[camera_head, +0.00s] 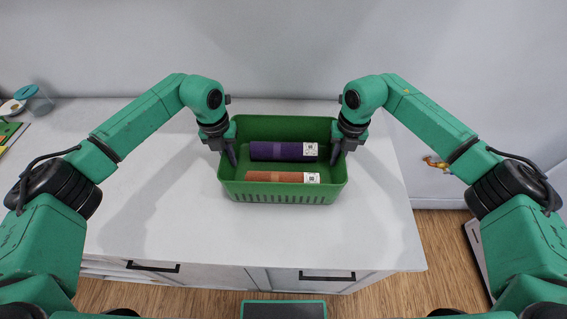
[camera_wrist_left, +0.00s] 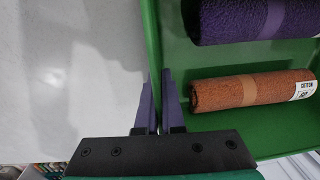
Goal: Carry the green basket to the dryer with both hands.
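The green basket (camera_head: 285,197) stands on the white countertop, holding a rolled purple towel (camera_head: 283,152) and a rolled orange towel (camera_head: 272,177). My left gripper (camera_head: 231,154) is at the basket's left wall. In the left wrist view, my left gripper (camera_wrist_left: 159,100) has its fingers close together on either side of the wall of the basket (camera_wrist_left: 153,45), shut on it. My right gripper (camera_head: 342,150) is at the basket's right wall, with a finger inside the rim. Whether it is closed on the wall is too small to tell. No dryer is recognisable in view.
The white countertop (camera_head: 150,205) is clear on both sides of the basket. A cup-like container (camera_head: 36,99) stands at the far left. Drawers with dark handles (camera_head: 153,267) are at the front. Wood floor (camera_head: 440,240) and a small colourful object (camera_head: 436,163) lie to the right.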

